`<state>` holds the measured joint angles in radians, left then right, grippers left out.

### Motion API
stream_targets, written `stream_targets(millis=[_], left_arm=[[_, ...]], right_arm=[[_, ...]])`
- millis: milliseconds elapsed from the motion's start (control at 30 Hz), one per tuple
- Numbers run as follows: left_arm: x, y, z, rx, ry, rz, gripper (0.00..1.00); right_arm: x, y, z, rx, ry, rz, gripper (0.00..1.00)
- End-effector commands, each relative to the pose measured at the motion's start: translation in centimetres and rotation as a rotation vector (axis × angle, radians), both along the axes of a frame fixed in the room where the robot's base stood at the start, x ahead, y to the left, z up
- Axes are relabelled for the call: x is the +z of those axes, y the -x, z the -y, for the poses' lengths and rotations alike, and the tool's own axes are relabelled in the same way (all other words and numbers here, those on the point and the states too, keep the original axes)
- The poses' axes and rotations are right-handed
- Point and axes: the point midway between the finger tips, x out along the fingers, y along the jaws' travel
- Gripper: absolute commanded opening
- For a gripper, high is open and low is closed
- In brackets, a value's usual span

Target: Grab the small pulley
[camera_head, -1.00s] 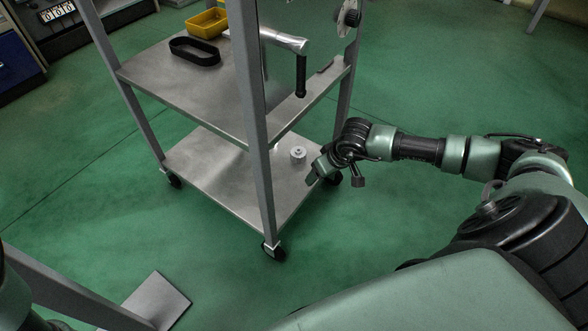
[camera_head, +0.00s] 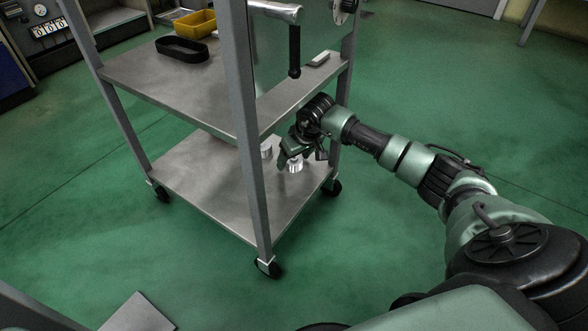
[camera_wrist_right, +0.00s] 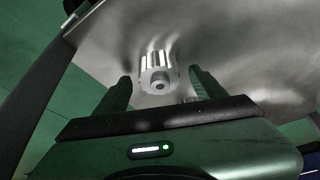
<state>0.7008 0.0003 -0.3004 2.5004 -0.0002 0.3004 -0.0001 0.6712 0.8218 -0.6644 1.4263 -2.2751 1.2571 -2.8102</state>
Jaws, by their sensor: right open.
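The small pulley (camera_head: 295,166) is a silver toothed cylinder on the cart's lower shelf (camera_head: 215,190). In the right wrist view the pulley (camera_wrist_right: 158,75) shows its toothed side and a round end with a dark centre hole. My right gripper (camera_head: 290,157) is open and reaches in over the lower shelf at the pulley. In the wrist view its two fingers stand to the left and right of the pulley, with a gap on each side. My left gripper is not in view.
Another silver piece (camera_head: 266,150) stands farther in on the lower shelf, partly hidden by the post. The upper shelf (camera_head: 190,88) is above my gripper and carries a black belt (camera_head: 182,49) and yellow bin (camera_head: 195,24). A grey cart post (camera_head: 243,130) stands left of my gripper.

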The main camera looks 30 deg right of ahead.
Motion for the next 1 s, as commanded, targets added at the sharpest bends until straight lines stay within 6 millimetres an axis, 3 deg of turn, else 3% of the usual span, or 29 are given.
stream_targets(millis=[300, 500, 567, 833, 1000], left_arm=[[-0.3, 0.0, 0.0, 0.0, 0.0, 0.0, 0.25], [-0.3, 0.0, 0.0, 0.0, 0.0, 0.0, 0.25], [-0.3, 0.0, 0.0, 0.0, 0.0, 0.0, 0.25], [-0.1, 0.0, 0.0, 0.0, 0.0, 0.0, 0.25], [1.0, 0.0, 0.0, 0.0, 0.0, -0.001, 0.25]], right_arm=[[-0.4, -0.3, 0.0, -0.001, 0.001, 0.002, 0.67], [-0.4, -0.2, 0.0, -0.001, 0.001, 0.002, 0.12], [-0.4, -0.3, 0.1, -0.001, 0.001, 0.003, 0.0], [-0.2, -0.3, 0.1, -0.001, 0.001, 0.002, 0.0], [1.0, -0.3, 0.1, -0.001, 0.002, 0.003, 0.0]])
